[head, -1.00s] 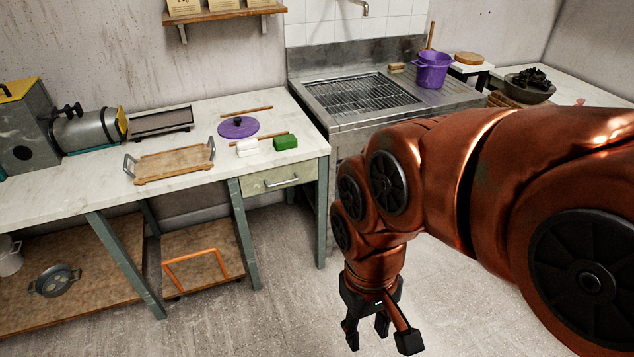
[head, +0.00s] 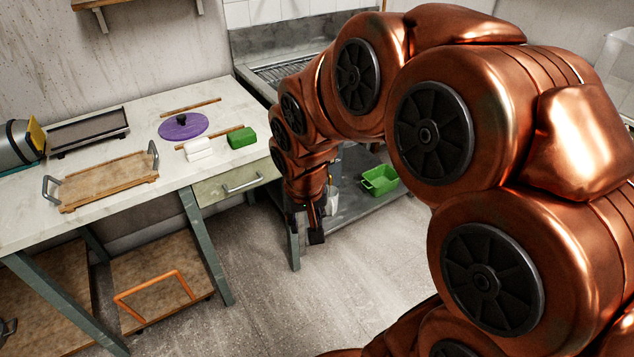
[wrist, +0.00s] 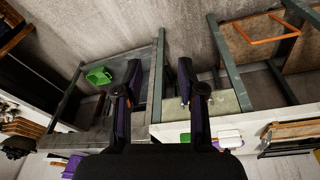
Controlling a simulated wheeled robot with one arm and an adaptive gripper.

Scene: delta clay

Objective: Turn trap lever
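I cannot make out a trap lever in either view. The steel sink unit (head: 262,74) stands at the back, its right part hidden behind my arm. Under it a small pale object (head: 336,165), too small to identify, shows just right of my wrist. A green basin (head: 380,180) sits on the sink's lower shelf, and it also shows at the left in the wrist view (wrist: 100,75). My gripper (head: 307,225) points down in front of the gap between counter and sink. In the wrist view its two fingers (wrist: 155,88) are apart with nothing between them.
The white counter (head: 120,218) at left carries a wooden tray (head: 105,181), a purple lid (head: 183,126), a white block (head: 198,149) and a green block (head: 242,138). Its drawer (head: 238,184) is shut. The floor (head: 270,300) in front is clear.

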